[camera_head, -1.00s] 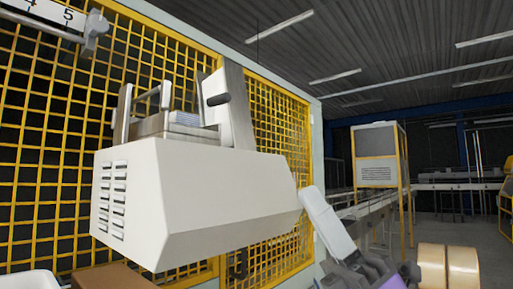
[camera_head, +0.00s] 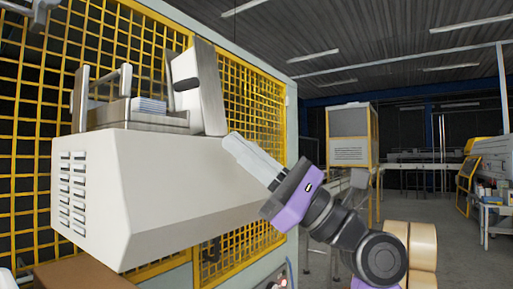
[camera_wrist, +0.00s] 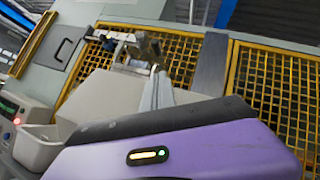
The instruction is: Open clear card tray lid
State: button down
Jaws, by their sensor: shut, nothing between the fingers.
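The card tray (camera_head: 140,121) sits on top of a white machine housing (camera_head: 150,185), with a stack of pale cards (camera_head: 149,106) in it. A tilted grey panel with a dark handle (camera_head: 198,88), perhaps the lid, stands at the tray's right side. I cannot tell whether it is clear or how far it is open. My gripper (camera_head: 233,143) is shut and empty. In the head view its pale fingers point up and left, just right of the panel's lower end. Contact is not clear. In the wrist view my purple gripper body hides much of the scene.
A yellow mesh guard (camera_head: 255,120) stands behind the housing. A brown box (camera_head: 85,275) is below it at the left. A conveyor and a framed cabinet (camera_head: 350,138) are farther back, with open floor at right.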

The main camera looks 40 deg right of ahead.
jog(key=x, duration=0.1)
jog(key=p+x, duration=0.1)
jog(key=x, duration=0.1)
jog(key=p+x, duration=0.1)
jog(key=x, duration=0.1)
jog(key=shift+s+a+r, duration=0.1)
jog(key=shift+r, duration=0.35)
jog(key=shift+s+a+r+p, duration=0.15)
jog(key=shift+a+r+p, duration=0.25)
jog(key=shift+r, duration=0.25)
jog(key=shift+s+a+r+p, duration=0.15)
jog(key=shift+a+r+p, duration=0.15)
jog(key=shift+r+p, duration=0.25)
jog(key=shift+d+r, duration=0.1)
jog(key=shift+r, duration=0.1)
